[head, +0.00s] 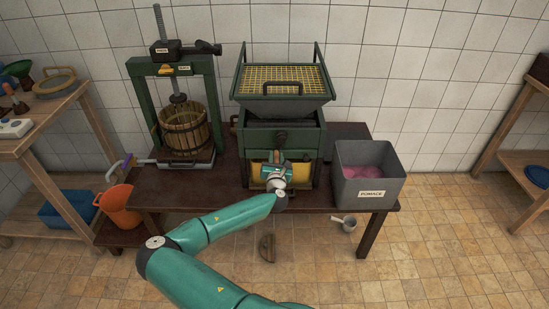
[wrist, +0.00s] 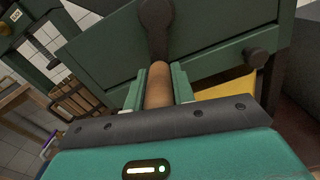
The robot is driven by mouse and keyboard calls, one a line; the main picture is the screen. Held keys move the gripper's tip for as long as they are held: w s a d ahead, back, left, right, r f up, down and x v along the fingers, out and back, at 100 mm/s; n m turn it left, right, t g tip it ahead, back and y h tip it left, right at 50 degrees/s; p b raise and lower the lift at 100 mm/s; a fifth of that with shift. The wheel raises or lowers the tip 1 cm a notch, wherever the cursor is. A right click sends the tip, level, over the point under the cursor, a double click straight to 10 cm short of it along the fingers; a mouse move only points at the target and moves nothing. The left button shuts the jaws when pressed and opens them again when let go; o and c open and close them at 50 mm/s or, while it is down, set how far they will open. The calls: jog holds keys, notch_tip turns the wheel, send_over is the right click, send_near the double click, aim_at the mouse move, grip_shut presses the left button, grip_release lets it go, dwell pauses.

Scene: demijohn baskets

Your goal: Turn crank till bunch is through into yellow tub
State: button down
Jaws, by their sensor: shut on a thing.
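The green crusher (head: 309,138) stands on the dark bench. Its crank (head: 281,138) is on the front face and hangs downward. In the wrist view the dark crank arm (wrist: 157,25) ends in a brown wooden handle (wrist: 159,88). My gripper (head: 275,168) is shut on this handle, a finger on each side, also in the wrist view (wrist: 157,93). The yellow tub (head: 256,172) sits under the crusher, partly hidden by my gripper; its edge shows in the wrist view (wrist: 238,89). The hopper (head: 284,104) has a yellow grid on top. I see no bunch.
A grey pomace bin (head: 372,192) with pink contents stands at the bench's right. A green press with a slatted basket (head: 184,130) stands left. An orange bucket (head: 120,207) is lower left. A metal scoop (head: 346,224) is below the bench front. The right-hand floor is clear.

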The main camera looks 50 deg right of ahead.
jog(key=shift+s+d+r, duration=0.1)
jog(key=shift+r, duration=0.05)
jog(key=c, duration=1.2)
grip_release()
jog(key=shift+o, duration=0.2)
jog(key=v, duration=1.3)
jog(key=shift+s+a, duration=0.25)
jog(key=shift+a, duration=0.1)
